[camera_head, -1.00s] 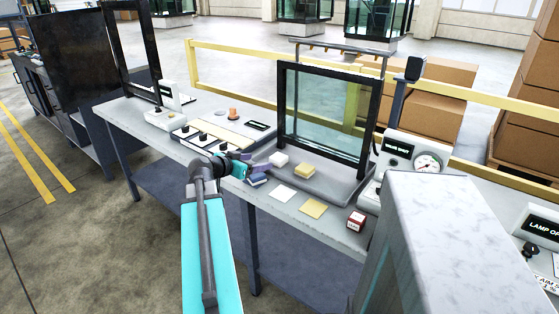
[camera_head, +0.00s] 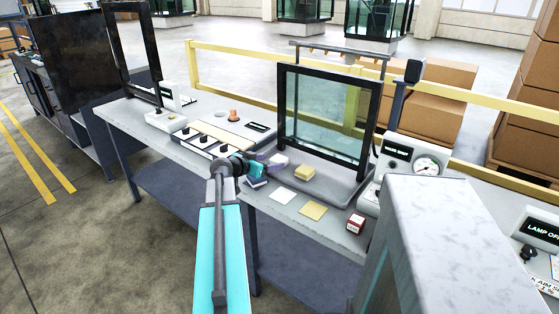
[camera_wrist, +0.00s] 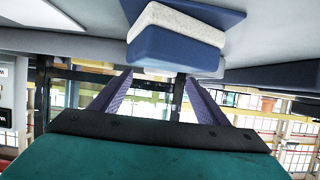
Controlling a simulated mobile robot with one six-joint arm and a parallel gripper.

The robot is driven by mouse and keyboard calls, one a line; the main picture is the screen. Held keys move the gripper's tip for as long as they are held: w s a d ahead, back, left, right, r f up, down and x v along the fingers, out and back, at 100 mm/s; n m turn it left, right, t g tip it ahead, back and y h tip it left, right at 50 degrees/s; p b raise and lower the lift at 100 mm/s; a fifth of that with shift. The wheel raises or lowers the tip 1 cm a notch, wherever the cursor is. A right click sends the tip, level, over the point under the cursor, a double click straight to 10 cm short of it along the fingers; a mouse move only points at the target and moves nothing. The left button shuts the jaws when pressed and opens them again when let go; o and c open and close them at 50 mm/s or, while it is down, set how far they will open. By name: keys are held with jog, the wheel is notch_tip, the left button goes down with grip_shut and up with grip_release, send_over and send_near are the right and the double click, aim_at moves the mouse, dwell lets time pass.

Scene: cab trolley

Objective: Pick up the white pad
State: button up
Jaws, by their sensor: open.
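The white pad (camera_head: 280,158) lies on the grey tray in front of the dark-framed glass pane in the head view, partly hidden by my gripper's fingers. My gripper (camera_head: 268,165) is open with purple fingers, close to the white pad's left side. I cannot tell whether they touch. In the wrist view the two fingers of my gripper (camera_wrist: 155,80) are spread, and no pad shows held between them. A blue pad with a white layer (camera_wrist: 176,48) shows just beyond them on a blue square (camera_wrist: 225,14). It also shows below my gripper in the head view (camera_head: 257,183).
A yellow pad (camera_head: 305,174) sits right of the white one on the tray (camera_head: 335,190). A white square (camera_head: 282,195), a yellow square (camera_head: 313,209) and a red-and-white box (camera_head: 355,223) lie along the bench front. The framed glass pane (camera_head: 325,115) stands behind.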

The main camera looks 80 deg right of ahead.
aim_at(276, 161)
jog(key=shift+s+d+f, duration=0.1)
jog(key=shift+s+d, duration=0.05)
jog(key=shift+d, duration=0.05)
jog(key=shift+d, duration=0.1)
jog(key=shift+p+x, duration=0.7)
jog(key=shift+x, duration=1.8)
jog(key=shift+s, duration=0.15)
jog(key=c, duration=1.1)
jog(key=shift+c, duration=0.2)
